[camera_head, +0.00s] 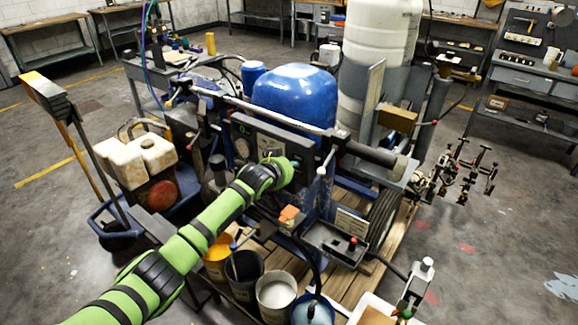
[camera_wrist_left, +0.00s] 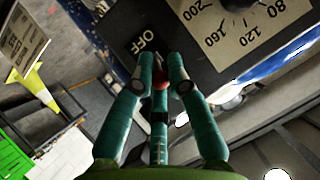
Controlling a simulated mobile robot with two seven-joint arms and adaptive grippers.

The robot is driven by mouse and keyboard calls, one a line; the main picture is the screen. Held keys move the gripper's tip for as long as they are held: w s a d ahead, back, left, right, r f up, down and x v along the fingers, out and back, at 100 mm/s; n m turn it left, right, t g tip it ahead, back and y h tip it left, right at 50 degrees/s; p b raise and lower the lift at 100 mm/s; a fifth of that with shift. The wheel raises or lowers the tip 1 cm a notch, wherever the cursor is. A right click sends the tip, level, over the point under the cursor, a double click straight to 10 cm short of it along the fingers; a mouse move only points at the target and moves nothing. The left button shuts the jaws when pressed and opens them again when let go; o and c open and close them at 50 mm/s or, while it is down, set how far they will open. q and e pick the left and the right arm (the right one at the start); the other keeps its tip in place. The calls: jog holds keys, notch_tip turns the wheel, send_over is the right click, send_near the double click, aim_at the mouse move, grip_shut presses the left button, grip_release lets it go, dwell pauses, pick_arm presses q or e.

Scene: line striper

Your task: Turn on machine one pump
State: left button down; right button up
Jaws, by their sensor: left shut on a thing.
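The line striper machine has a dark control panel (camera_head: 256,137) below its handlebar, in front of a blue tank (camera_head: 295,92). My green left arm reaches up to this panel in the head view and covers part of it. In the left wrist view the panel (camera_wrist_left: 198,45) shows an OFF label and part of a round gauge (camera_wrist_left: 257,28). My left gripper (camera_wrist_left: 161,70) is in front of the panel beside the OFF label. Its fingers are closed around a small red-tipped switch (camera_wrist_left: 160,79). The fingers hide most of the switch, so I cannot tell its position. My right gripper does not show.
Several buckets, one of them white (camera_head: 276,295), stand in front of the machine on a wooden pallet (camera_head: 375,262). A blue mop bucket (camera_head: 117,225) and whitish jugs (camera_head: 137,157) are at the left.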

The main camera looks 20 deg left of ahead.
pick_arm(q)
jog(key=shift+f, duration=0.15)
jog(key=c, duration=1.2)
grip_release()
jog(key=v, duration=1.2)
